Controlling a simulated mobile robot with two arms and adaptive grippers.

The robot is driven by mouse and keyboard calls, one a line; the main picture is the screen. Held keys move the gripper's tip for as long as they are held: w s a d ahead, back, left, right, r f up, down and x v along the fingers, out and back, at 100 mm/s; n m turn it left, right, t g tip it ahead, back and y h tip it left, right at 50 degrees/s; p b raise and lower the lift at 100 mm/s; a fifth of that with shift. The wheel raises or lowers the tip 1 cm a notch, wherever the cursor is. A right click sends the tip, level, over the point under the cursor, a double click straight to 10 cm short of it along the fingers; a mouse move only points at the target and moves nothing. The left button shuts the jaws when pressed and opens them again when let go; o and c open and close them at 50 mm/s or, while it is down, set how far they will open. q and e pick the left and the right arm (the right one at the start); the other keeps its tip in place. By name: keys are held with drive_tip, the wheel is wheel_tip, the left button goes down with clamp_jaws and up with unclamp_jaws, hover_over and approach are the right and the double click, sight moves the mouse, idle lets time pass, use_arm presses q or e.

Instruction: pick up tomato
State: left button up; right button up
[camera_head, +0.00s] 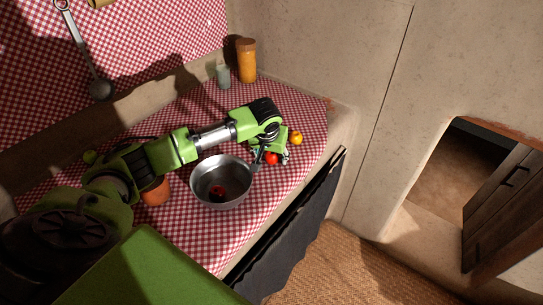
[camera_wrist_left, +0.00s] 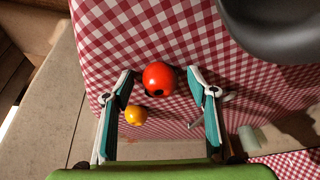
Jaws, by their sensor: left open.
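A round red tomato (camera_head: 271,158) lies on the red-and-white checked cloth, just right of the metal bowl. My left gripper (camera_head: 273,162) reaches over it from above and partly hides it. In the left wrist view the tomato (camera_wrist_left: 157,74) shows a dark spot and sits between the tips of the open, spread fingers (camera_wrist_left: 160,84). A gap shows on the right side; contact on the left is hard to tell. My right gripper is not in view.
A yellow-orange fruit (camera_head: 295,138) lies close by. The metal bowl (camera_head: 205,172) holds a red item (camera_head: 217,191). An orange jar (camera_head: 246,62) and a small grey-green container (camera_head: 223,76) stand at the back. A terracotta pot (camera_head: 156,192) is beneath my arm. The counter edge is near.

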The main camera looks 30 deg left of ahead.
use_arm(q)
drive_tip(key=c, duration=1.2)
drive_tip(key=shift+r, duration=0.15)
